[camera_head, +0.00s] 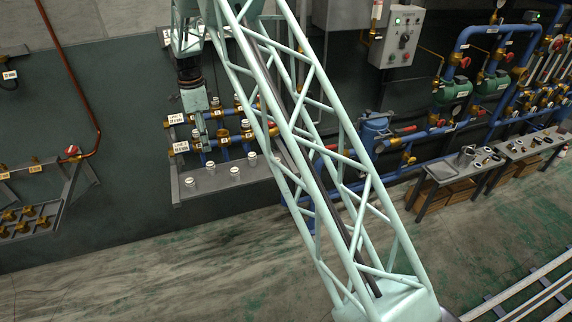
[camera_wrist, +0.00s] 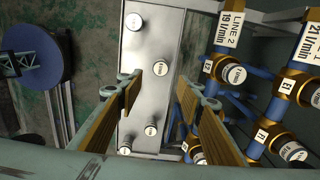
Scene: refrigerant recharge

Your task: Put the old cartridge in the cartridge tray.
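My gripper (camera_head: 201,132) hangs in front of the labelled manifold in the head view. In the wrist view its two gold-padded fingers (camera_wrist: 160,98) stand apart with nothing between them. Several white-capped cartridges (camera_wrist: 151,129) stand upright on a grey metal shelf (camera_wrist: 150,48) beyond the fingers. The shelf (camera_head: 218,188) also shows below the manifold in the head view. More capped cartridges (camera_wrist: 232,73) sit in brass fittings along the blue pipes, right of the fingers. I cannot tell which is the old cartridge, or whether this shelf is the cartridge tray.
A "LINE 2" label (camera_wrist: 229,29) stands beside the brass fittings, close right of my gripper. A workbench (camera_head: 462,166) with small parts stands at right. A rack of brass fittings (camera_head: 28,222) is at left. The floor (camera_head: 140,275) in front is clear.

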